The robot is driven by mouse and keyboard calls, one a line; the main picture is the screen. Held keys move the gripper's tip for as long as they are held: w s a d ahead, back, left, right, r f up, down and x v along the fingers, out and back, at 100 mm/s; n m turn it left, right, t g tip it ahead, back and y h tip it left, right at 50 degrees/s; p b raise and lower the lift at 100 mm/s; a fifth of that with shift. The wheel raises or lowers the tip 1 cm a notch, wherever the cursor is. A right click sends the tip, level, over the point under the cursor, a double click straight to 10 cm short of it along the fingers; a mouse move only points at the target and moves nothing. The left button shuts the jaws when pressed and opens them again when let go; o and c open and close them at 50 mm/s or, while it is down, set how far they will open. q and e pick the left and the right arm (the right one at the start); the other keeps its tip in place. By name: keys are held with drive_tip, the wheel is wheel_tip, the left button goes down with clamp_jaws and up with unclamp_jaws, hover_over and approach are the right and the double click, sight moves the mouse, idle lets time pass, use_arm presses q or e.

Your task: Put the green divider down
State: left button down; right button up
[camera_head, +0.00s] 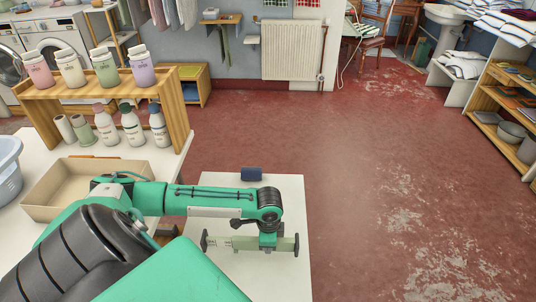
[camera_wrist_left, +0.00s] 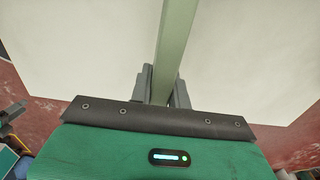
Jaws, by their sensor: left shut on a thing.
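My left gripper (camera_head: 267,244) hangs over the white table (camera_head: 290,205) and is shut on the green divider (camera_head: 286,244). The divider is a long pale green bar with darker end pieces and white marks towards its left half. It lies crosswise in the head view, roughly level. In the left wrist view, the divider (camera_wrist_left: 175,40) runs up between the two grey fingers (camera_wrist_left: 161,85), with the pale tabletop behind it. I cannot tell whether its lower edge touches the table. My right gripper is not in view.
A small dark blue object (camera_head: 251,174) lies at the table's back edge. To the left are a beige tray (camera_head: 50,183), a wooden rack (camera_head: 180,105) with several bottles, and a blue basin (camera_head: 8,170). The tabletop around the divider looks clear. Red floor lies to the right.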

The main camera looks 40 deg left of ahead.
sight(268, 256)
use_arm(q)
wheel_tip(268, 256, down, 4)
drive_tip(key=shift+s+r, duration=0.1)
drive_tip(key=shift+r, duration=0.15)
drive_tip(key=shift+f, duration=0.35)
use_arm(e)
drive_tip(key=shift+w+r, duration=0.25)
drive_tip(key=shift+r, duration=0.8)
use_arm(q)
drive_tip(key=c, duration=1.3)
unclamp_jaws()
drive_tip(key=shift+f, duration=0.1)
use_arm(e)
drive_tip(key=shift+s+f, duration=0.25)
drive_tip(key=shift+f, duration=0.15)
use_arm(q)
drive_tip(key=shift+b, duration=0.3)
